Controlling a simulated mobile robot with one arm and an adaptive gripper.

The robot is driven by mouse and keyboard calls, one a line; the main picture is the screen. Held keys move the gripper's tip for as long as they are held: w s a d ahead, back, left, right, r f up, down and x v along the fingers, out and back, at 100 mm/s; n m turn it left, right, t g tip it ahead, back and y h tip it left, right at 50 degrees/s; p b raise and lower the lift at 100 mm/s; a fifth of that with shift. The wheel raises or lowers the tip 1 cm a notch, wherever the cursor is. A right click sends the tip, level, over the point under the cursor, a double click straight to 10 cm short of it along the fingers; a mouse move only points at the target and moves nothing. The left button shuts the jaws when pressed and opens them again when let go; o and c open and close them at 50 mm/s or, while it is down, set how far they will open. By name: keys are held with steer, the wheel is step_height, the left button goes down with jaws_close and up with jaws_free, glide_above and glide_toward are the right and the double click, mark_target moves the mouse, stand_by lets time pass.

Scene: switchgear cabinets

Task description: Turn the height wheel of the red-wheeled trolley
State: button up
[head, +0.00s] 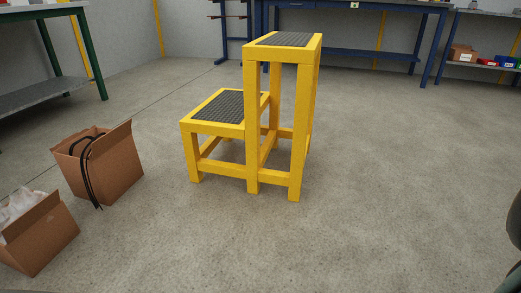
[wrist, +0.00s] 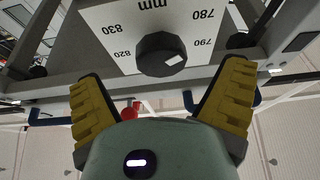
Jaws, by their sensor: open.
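In the wrist view a round black knob (wrist: 160,55) with a small white mark sits on a white scale plate (wrist: 105,25). The plate reads "mm" with 780, 790, 820 and 830 around the knob; the "mm" appears upside down. The plate is fixed to a grey frame (wrist: 50,88). My gripper (wrist: 163,72) is open, its two yellow-padded fingers apart on either side of the knob in the picture. I see no contact, and the distance to the knob is hard to tell. No trolley wheels can be made out, and the head view does not show the trolley.
In the head view a yellow step stool (head: 254,130) stands mid-floor. Two open cardboard boxes (head: 110,165) (head: 42,235) lie at left. Blue workbenches (head: 350,5) line the back. A small red object (wrist: 130,110) shows behind my gripper.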

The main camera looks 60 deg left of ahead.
steer(key=shift+b+x, duration=1.4)
steer(key=shift+x, duration=1)
steer(key=shift+c, duration=0.4)
steer(key=c, duration=1.2)
steer(key=shift+o, duration=0.2)
steer(key=shift+r+m+p, duration=0.15)
steer(key=shift+m+p, duration=0.15)
steer(key=shift+p, duration=0.1)
